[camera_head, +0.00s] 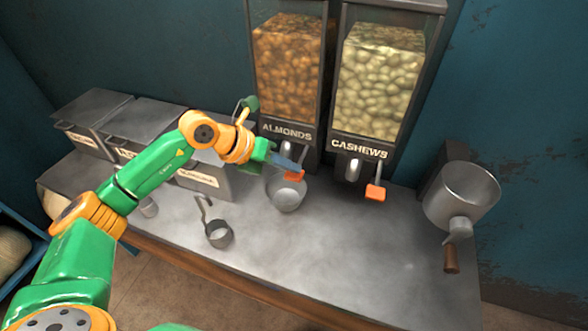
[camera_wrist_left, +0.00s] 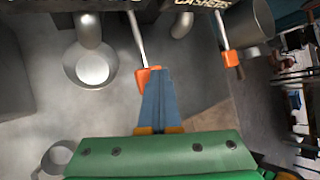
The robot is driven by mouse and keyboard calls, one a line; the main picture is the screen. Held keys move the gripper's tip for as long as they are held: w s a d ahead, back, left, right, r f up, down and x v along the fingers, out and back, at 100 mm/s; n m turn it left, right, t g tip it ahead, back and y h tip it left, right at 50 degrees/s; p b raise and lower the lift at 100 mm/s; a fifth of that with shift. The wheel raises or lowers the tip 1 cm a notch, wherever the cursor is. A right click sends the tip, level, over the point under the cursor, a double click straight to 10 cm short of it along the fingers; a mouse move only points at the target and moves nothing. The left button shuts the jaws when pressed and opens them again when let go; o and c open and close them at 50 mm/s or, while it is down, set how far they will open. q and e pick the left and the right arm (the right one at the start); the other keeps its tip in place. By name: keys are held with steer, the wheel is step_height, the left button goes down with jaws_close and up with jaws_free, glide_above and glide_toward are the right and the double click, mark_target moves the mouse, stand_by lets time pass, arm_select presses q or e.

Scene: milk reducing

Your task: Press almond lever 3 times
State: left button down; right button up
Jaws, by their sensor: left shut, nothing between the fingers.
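The almond dispenser (camera_head: 285,75) stands at the back with its label facing me. Its lever has an orange tip (camera_head: 292,177), also seen in the left wrist view (camera_wrist_left: 146,76). My left gripper (camera_head: 298,166) is shut and empty, with its fingertips right by the almond lever's orange tip. In the wrist view the shut fingers (camera_wrist_left: 159,73) overlap the tip's right side; whether they touch it I cannot tell. A metal bowl (camera_head: 286,195) stands below the almond spout, also seen in the wrist view (camera_wrist_left: 90,66). My right gripper is not in view.
The cashew dispenser (camera_head: 380,80) stands to the right with its own orange lever tip (camera_head: 375,193). A small measuring cup (camera_head: 219,234) sits on the counter (camera_head: 330,265). Lidded bins (camera_head: 140,122) are at the left.

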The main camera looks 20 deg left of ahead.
arm_select(q)
steer(key=shift+f+b, duration=0.4)
steer(key=shift+f, duration=0.2)
stand_by(0.3)
steer(key=shift+r+p, duration=1.35)
steer(key=shift+r, duration=0.35)
step_height(320, 180, up, 5)
steer(key=p, duration=0.4)
stand_by(1.8)
